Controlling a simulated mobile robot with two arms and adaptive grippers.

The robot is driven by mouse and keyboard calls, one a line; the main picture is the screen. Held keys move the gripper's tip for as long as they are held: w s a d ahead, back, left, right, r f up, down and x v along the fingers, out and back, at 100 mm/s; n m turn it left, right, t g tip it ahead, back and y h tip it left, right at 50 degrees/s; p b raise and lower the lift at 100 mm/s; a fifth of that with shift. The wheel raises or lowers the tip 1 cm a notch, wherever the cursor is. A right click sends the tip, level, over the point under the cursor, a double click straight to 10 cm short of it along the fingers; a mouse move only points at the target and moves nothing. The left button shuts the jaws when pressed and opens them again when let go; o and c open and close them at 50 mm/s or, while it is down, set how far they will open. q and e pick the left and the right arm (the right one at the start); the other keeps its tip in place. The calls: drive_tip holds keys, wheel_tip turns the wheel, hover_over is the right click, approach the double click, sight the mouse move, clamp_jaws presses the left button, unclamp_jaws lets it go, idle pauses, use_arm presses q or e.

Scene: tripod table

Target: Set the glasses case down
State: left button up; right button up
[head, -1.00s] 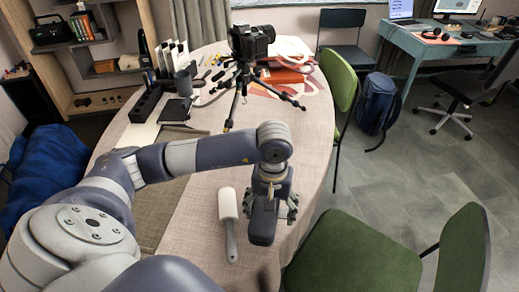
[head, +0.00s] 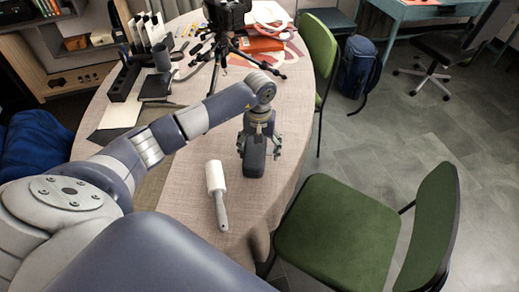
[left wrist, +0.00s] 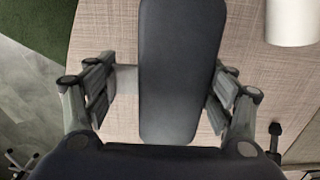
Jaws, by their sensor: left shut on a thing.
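The glasses case (head: 255,162) is a long dark grey box with rounded ends. My left gripper (head: 259,145) is shut on it, above the right part of the table's beige cloth (head: 187,197). In the left wrist view the case (left wrist: 182,70) runs lengthwise between the fingers (left wrist: 160,100), with the cloth behind it. I cannot tell whether the case's underside touches the cloth. My right gripper is in neither view.
A white lint roller (head: 215,178) lies left of the case. A camera tripod (head: 228,45), a black organizer (head: 124,82) and papers stand farther back. A green chair (head: 337,227) is at the table's right edge.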

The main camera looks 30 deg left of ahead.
use_arm(q)
drive_tip(key=shift+f, duration=0.55)
drive_tip(key=shift+f, duration=0.25)
drive_tip(key=o, duration=1.2)
drive_tip(key=shift+r, duration=0.2)
